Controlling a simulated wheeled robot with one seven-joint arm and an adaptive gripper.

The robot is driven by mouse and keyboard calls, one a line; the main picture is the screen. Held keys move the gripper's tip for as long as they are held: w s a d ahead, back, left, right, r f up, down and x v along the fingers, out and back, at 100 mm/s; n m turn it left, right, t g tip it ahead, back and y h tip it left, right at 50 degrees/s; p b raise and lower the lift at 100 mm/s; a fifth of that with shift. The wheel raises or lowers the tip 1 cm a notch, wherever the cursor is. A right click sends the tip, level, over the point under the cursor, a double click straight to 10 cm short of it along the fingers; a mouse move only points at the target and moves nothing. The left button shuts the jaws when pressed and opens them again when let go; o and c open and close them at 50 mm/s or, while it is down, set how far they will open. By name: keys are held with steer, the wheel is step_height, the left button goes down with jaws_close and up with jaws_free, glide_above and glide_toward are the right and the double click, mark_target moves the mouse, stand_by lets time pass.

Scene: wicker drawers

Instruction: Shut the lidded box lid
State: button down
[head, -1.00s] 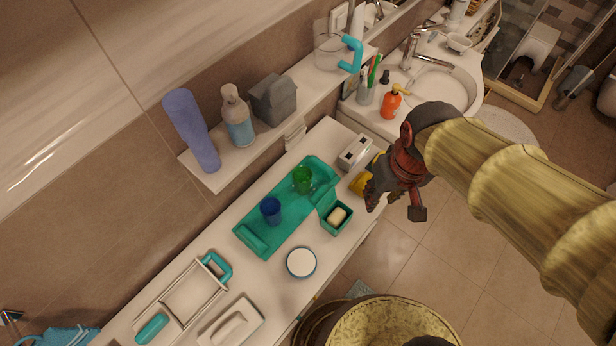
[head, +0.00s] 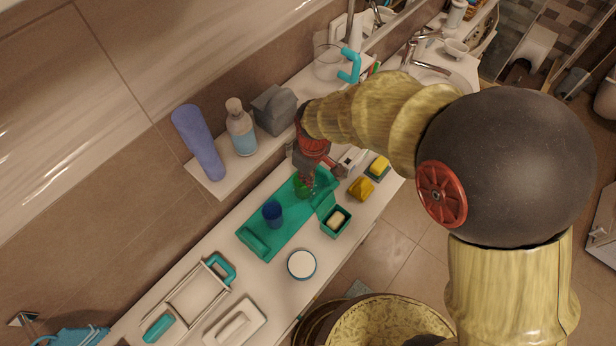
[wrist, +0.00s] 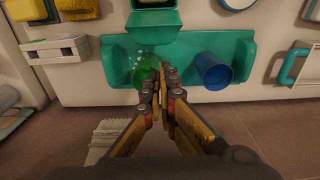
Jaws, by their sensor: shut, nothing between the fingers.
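The lidded box (head: 336,224) is a small teal box on the counter, holding a pale bar. Its teal lid (head: 325,203) stands open on the side towards the tray. In the wrist view the open lid (wrist: 153,22) is at top centre; the box is mostly cut off by the top edge. My gripper (head: 308,182) is over the right end of the teal tray, by the green cup (head: 303,189), on the wall side of the box. In the wrist view my gripper (wrist: 163,75) is shut and empty, its tips just beside the green cup (wrist: 146,70), apart from the lid.
The teal tray (head: 257,240) also carries a blue cup (head: 272,212). A round white-topped jar (head: 301,264) stands in front of it. Yellow items (head: 361,188) lie to the right. A wall shelf (head: 225,181) with bottles runs behind.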

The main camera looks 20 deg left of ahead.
mark_target(321, 203)
step_height(321, 203, down, 7)
steer(key=shift+a, duration=0.25)
steer(key=shift+d+b, duration=0.15)
steer(key=shift+b, duration=0.5)
steer(key=shift+r+y+b, duration=0.2)
steer(key=shift+y+b, duration=0.1)
